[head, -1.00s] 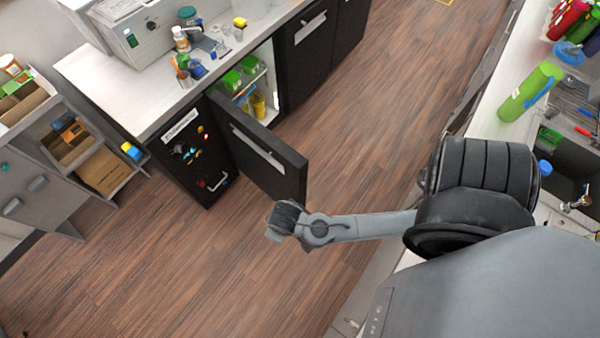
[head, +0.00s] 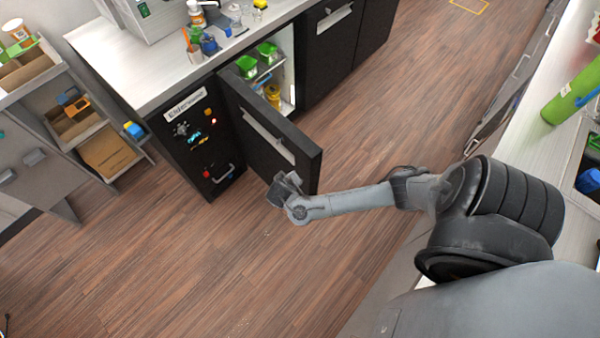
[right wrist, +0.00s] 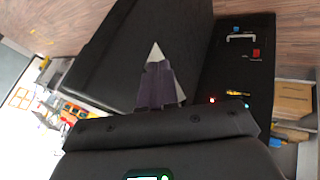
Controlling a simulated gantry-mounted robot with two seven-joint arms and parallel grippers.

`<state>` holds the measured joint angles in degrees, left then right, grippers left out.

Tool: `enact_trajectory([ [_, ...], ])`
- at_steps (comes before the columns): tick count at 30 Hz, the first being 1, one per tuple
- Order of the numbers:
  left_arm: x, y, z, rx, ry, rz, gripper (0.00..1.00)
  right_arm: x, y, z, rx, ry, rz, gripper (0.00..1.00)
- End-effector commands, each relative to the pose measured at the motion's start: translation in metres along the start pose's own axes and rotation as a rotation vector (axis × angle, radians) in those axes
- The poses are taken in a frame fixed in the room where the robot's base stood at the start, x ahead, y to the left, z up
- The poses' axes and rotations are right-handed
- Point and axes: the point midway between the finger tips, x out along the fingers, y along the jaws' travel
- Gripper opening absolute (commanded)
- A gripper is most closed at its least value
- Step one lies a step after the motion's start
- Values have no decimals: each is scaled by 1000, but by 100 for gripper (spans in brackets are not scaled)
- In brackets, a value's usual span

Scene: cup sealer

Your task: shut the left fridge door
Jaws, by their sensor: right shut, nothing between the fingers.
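The left fridge door (head: 265,140), a dark panel with a pale handle strip, stands wide open from the black cabinet in the head view. Green-lidded tubs (head: 266,50) and a yellow item (head: 272,95) show inside the fridge. My right gripper (head: 277,188) is low beside the door's handle-side face, close to its free end; I cannot tell if it touches. In the right wrist view the door (right wrist: 120,45) is a large dark slab beyond the right gripper's fingers (right wrist: 157,72), which are shut and empty. My left gripper is out of view.
The cabinet's labelled side panel (head: 190,150) with knobs and lights stands left of the door. The cabinet counter (head: 150,75) above holds bottles and a machine. A shelf unit with boxes (head: 107,152) is at the left. The wooden floor (head: 200,260) in front is clear.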

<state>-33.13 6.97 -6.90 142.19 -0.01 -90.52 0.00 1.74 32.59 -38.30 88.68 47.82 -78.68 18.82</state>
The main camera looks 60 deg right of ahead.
Motion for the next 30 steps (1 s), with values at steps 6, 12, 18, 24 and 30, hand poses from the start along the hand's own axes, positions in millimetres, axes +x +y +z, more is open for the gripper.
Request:
enact_trajectory([
  [6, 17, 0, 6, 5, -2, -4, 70, 44, -2, 3, 0, -4, 1, 0],
  [12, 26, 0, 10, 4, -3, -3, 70, 79, -1, 3, 0, -4, 1, 0],
  [18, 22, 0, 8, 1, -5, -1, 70, 88, 23, 2, -1, -3, 1, 0],
  [24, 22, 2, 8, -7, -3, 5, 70, 93, 33, 1, -2, -2, -1, 0],
  [30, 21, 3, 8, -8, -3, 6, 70, 94, 35, 1, -2, -2, -1, 0],
])
